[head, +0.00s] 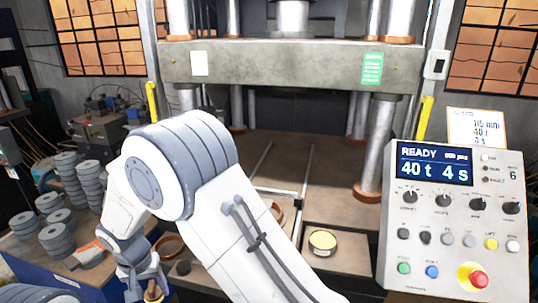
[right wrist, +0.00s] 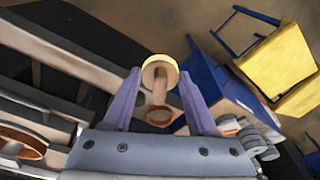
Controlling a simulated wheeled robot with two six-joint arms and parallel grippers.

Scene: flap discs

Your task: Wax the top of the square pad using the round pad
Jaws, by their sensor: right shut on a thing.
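My right gripper (head: 140,284) is low at the left in the head view, at the end of my white arm. In the right wrist view its two purple fingers (right wrist: 161,76) are shut on the round pad (right wrist: 158,66). The pad has a pale yellow round face and a wooden handle. I cannot make out the square pad; my arm hides much of the press bed. An open round tin with pale yellow contents (head: 322,240) stands right of my arm. My left gripper is out of view.
A control panel (head: 458,215) stands at the right. A press with steel columns (head: 380,140) stands behind. Stacks of grey discs (head: 56,240) are on a blue bench at the left. A copper-coloured ring (head: 170,246) lies near my gripper. Part of the press bed (head: 300,140) is bare.

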